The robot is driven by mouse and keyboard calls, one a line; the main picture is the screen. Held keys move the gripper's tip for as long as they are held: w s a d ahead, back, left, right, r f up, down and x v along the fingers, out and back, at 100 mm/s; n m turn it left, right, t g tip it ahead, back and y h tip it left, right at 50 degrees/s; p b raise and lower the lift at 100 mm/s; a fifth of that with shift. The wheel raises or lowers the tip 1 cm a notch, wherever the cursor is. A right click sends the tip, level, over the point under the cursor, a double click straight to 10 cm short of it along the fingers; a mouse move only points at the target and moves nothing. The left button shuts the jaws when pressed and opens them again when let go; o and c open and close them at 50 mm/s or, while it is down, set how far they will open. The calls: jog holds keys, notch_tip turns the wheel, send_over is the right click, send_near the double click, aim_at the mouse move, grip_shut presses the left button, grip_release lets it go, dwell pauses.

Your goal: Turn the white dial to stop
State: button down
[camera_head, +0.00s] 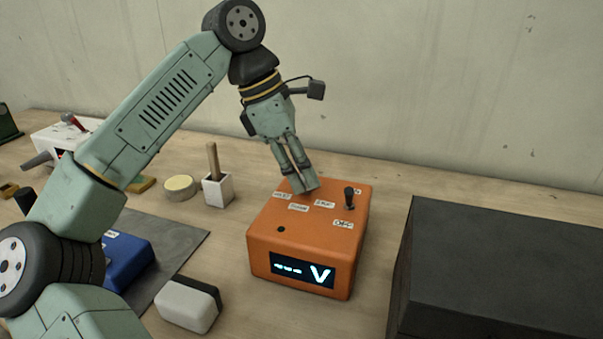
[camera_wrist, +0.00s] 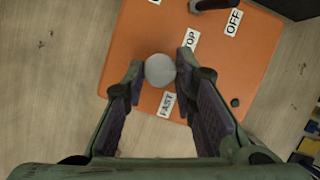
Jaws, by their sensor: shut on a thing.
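The white dial (camera_wrist: 160,71) shows as a pale round knob on top of an orange box (camera_head: 300,243). My gripper (camera_head: 304,187) reaches down onto the back part of the box top. In the wrist view its two fingers stand on either side of the dial, shut on it. Labels lie around the dial: FAST (camera_wrist: 166,104) is below it, and a partly covered label ending in "TOP" (camera_wrist: 191,40) is at its upper right. In the head view my fingers hide the dial. Any pointer mark on the dial is not discernible.
A black lever (camera_head: 349,197) stands on the box near an OFF label (camera_head: 343,224). A lit display (camera_head: 303,270) is on its front. A large dark box (camera_head: 480,270) stands to the right. A white-and-black block (camera_head: 188,304) and blue box (camera_head: 128,261) lie left.

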jog(key=n+b, duration=0.1)
jog(key=n, duration=0.1)
jog(key=n+t+b, duration=0.2)
jog(key=n, duration=0.1)
jog(key=shift+s+f+n+y, duration=0.15)
jog(key=shift+s+n+y, duration=0.15)
jog(key=shift+y, duration=0.1)
jog(key=shift+d+n+t+y+b, duration=0.1)
jog(key=shift+n+t+y+b, duration=0.25)
jog(key=shift+n, duration=0.65)
jog(key=shift+d+n+t+y+b, duration=0.15)
jog(key=shift+n+t+b, duration=0.3)
jog(key=shift+n, duration=0.55)
jog(key=shift+a, duration=0.1)
jog(key=c, duration=1.3)
grip_release()
jog(key=v, duration=1.2)
jog(key=shift+r, duration=0.2)
